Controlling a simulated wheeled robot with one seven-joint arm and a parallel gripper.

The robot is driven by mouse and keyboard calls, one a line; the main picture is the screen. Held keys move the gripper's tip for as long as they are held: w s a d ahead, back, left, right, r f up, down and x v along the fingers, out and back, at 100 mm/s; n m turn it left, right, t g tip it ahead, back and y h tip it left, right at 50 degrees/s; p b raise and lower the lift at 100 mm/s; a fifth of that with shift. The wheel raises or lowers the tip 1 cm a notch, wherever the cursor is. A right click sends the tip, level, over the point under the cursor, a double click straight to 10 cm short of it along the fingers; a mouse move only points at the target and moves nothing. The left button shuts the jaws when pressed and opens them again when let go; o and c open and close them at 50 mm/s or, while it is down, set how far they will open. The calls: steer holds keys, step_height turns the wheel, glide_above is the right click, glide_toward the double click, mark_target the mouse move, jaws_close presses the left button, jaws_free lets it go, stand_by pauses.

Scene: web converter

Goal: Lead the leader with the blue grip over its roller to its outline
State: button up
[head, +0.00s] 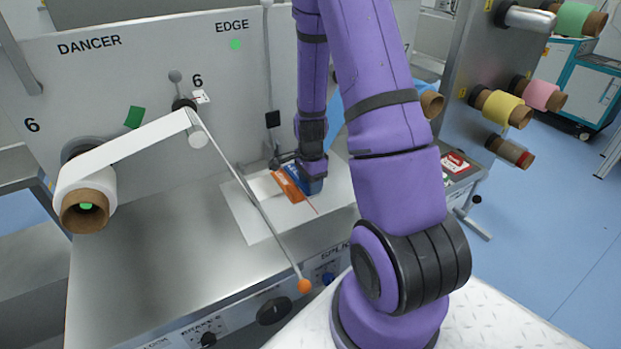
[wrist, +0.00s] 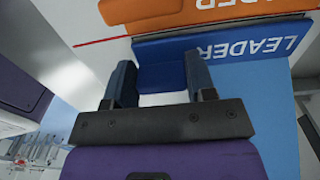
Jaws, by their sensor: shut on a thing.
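My gripper (head: 309,178) is low over the white plate (head: 262,226) on the machine bench. In the wrist view its two dark fingers (wrist: 160,72) are closed on the tab of the blue grip (wrist: 215,45), which is marked LEADER. The blue grip also shows in the head view (head: 312,186), partly behind the fingers. An orange grip (head: 286,186), also marked LEADER, lies beside the blue one. A light blue web (head: 336,115) shows behind my arm. I cannot make out the outline or which roller belongs to the blue leader.
A thin rod with an orange ball (head: 304,286) slants across the bench front. A white web (head: 130,143) runs from a roll (head: 85,205) to a small roller (head: 198,136) at left. Several coloured rolls stick out at right. A red line (wrist: 100,40) crosses the plate.

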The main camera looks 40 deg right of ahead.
steer(key=shift+f, duration=0.4)
stand_by(1.4)
steer(key=o, duration=1)
steer(key=shift+r, duration=0.1)
step_height(320, 180, up, 11)
steer(key=shift+f, duration=0.2)
